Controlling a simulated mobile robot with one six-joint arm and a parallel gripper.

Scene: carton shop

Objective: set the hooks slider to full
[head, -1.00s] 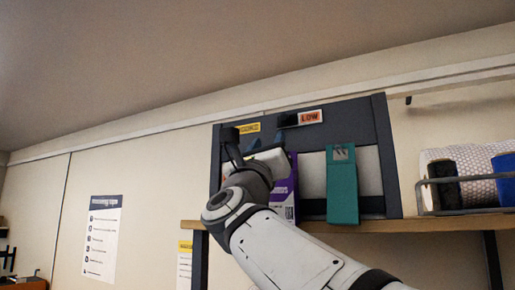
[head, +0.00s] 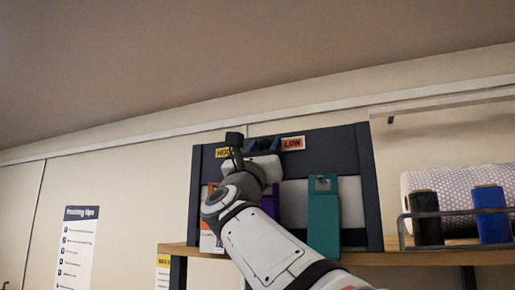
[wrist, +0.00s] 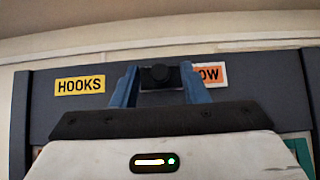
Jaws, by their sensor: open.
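The dark hooks panel (head: 345,140) stands on a wooden shelf. It has a yellow HOOKS label (wrist: 80,85) and an orange LOW label (wrist: 210,74), which my right finger partly covers in the wrist view. A black slider knob (wrist: 160,75) sits between the labels. My gripper (wrist: 160,84) is open, with one blue finger on each side of the knob. I cannot tell whether either finger touches it. In the head view my gripper (head: 264,145) is up at the panel's top strip, and my wrist hides part of the panel.
A teal carton (head: 323,215) and a purple one (head: 270,203) hang on the panel below. An orange and white carton (head: 209,225) is at the left. The shelf (head: 400,258) also holds a wire rack with a black roll (head: 426,215) and a blue roll (head: 490,215).

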